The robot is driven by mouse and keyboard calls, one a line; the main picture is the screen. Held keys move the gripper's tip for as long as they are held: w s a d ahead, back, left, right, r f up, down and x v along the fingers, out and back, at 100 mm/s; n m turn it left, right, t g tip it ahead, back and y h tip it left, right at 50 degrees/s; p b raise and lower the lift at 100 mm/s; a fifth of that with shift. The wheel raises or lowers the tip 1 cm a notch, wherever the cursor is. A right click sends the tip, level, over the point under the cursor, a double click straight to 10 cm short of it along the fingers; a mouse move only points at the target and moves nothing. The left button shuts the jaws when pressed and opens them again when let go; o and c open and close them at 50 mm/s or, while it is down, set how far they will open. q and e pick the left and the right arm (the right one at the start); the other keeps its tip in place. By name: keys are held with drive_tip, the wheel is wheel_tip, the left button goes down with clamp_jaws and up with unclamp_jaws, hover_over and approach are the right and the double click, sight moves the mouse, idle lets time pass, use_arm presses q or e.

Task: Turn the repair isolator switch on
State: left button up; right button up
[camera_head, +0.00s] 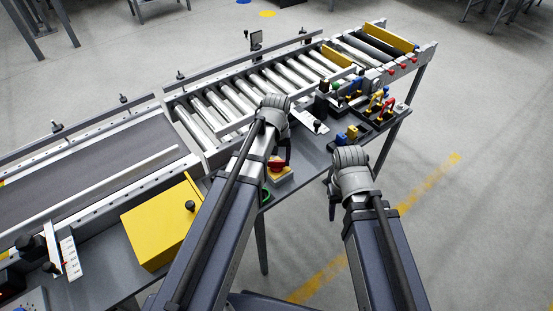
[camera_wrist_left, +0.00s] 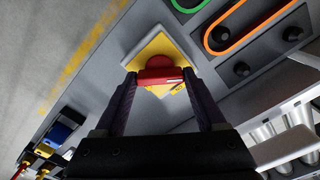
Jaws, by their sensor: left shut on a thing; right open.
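The repair isolator switch has a red rotary handle (camera_head: 278,164) on a yellow square base (camera_head: 284,179), on the grey ledge beside the conveyor. In the left wrist view the red handle (camera_wrist_left: 160,74) sits between the fingertips of my left gripper (camera_wrist_left: 160,80), over the yellow plate (camera_wrist_left: 149,47). My left gripper is shut on the handle. In the head view my left wrist hides most of that grip. My right gripper (camera_head: 345,180) is over the ledge's front edge, right of the switch, and holds nothing visible. Its fingers are largely hidden.
A yellow box (camera_head: 155,225) stands left of my left arm. Blue and yellow padlocks (camera_head: 347,136) and a tray of colored locks (camera_head: 385,105) are at the right end of the ledge. The roller conveyor (camera_head: 240,95) runs behind. Open floor (camera_head: 490,190) lies right.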

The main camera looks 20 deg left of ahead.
sight(276, 161)
use_arm(q)
drive_tip(key=m, duration=0.5)
drive_tip(key=shift+m, duration=0.3)
drive_tip(key=m, duration=0.4)
drive_tip(key=shift+m, duration=0.6)
drive_tip(key=o, duration=1.3)
drive_tip(key=shift+r, duration=0.15)
wheel_tip(276, 161, up, 8)
drive_tip(key=p, duration=0.8)
drive_tip(key=shift+f, duration=0.2)
